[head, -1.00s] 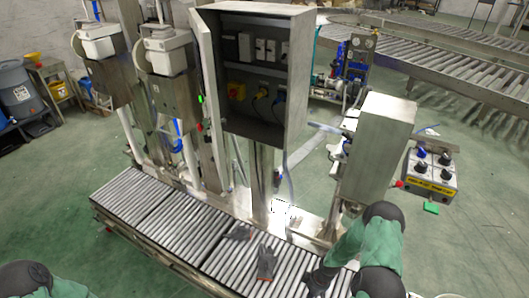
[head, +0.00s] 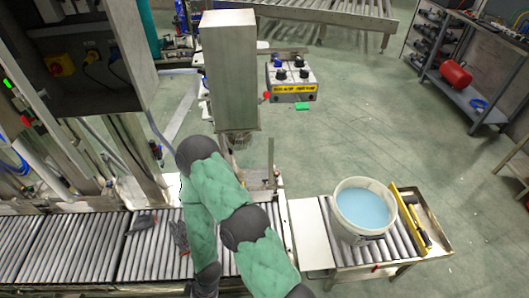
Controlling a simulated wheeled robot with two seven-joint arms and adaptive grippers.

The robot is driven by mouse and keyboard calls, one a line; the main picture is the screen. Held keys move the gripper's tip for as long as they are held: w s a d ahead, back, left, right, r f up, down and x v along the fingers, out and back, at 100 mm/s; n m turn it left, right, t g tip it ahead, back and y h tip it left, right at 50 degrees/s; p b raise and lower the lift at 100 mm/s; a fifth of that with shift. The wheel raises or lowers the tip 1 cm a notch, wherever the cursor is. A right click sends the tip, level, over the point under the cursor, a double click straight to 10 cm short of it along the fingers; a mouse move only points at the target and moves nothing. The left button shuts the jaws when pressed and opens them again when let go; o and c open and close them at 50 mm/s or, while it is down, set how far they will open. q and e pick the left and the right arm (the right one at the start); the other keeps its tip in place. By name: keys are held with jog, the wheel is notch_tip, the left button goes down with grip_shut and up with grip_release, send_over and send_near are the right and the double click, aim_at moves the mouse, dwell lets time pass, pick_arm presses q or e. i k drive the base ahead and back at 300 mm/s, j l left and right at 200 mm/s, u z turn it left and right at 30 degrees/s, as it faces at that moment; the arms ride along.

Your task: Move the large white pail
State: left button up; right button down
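The large white pail (head: 350,227) stands upright on a short roller section at the right in the head view. Its open top shows light blue contents (head: 362,207). My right arm, in green sleeves with dark joints, bends over the rollers to the left of the pail. Its dark hand end (head: 206,281) is low in the picture, near the bottom edge, well apart from the pail. Its fingers are not clear, so I cannot tell if it is open or shut. My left gripper is not in view.
A yellow-edged bar (head: 408,217) lies right beside the pail. Two grey gloves (head: 143,222) lie on the long roller conveyor (head: 70,248). A metal post box (head: 229,65) and a control box (head: 290,78) stand behind. Green floor is open behind the pail.

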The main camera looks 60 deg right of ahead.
aim_at(365, 206)
jog(key=k+l+z, duration=0.15)
jog(key=k+l, duration=0.35)
jog(key=k+l+z, duration=0.15)
jog(key=k+l, duration=0.3)
jog(key=l, duration=0.2)
jog(key=k+l, duration=0.15)
jog(key=l, duration=0.2)
jog(key=k+l+z, duration=0.15)
jog(key=l, duration=0.15)
jog(key=k+l, duration=0.1)
jog(key=l, duration=0.25)
jog(key=k+l+z, duration=0.1)
jog(key=l, duration=0.25)
jog(key=i, duration=0.15)
